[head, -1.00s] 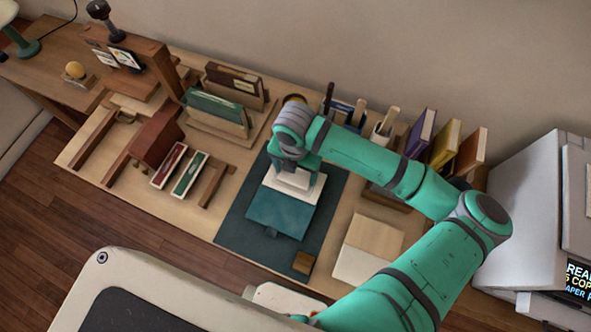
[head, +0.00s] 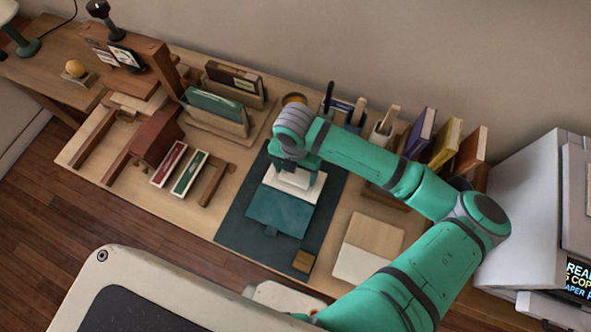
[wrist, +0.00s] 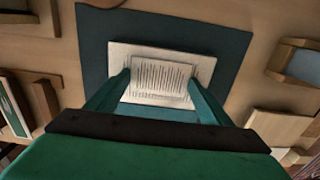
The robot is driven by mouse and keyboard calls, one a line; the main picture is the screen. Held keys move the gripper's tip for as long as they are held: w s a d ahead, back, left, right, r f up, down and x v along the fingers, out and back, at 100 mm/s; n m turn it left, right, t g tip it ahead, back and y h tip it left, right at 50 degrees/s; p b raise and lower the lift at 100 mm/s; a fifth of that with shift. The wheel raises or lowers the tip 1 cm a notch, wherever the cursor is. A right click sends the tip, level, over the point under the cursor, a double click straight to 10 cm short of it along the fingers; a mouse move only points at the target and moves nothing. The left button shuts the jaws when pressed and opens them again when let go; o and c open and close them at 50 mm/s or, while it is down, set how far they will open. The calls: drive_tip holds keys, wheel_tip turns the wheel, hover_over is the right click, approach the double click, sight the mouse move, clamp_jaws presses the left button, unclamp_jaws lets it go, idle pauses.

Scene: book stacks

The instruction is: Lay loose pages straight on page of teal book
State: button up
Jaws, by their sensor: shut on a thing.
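The teal book lies open on a dark mat; its teal cover (head: 280,210) faces the front and its pale page (head: 270,186) is on the far side. The loose pages (head: 296,181) are a small white stack over that page, and in the wrist view the stack (wrist: 160,76) shows printed lines. My gripper (wrist: 160,84) is shut on the stack, one finger at each side. The stack looks roughly square to the pale page (wrist: 207,68) beneath. I cannot tell whether it touches the page. The arm hides part of it in the head view.
The dark mat (head: 237,232) has a small wooden block (head: 303,261) at its front corner. A pale board (head: 365,248) lies to the right. Book racks, pen holders and upright books (head: 447,143) line the back. Red and green trays (head: 188,173) lie left.

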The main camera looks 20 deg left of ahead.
drive_tip(key=shift+f, duration=0.1)
idle(0.3)
drive_tip(key=o, duration=1.1)
drive_tip(key=shift+r, duration=3.55)
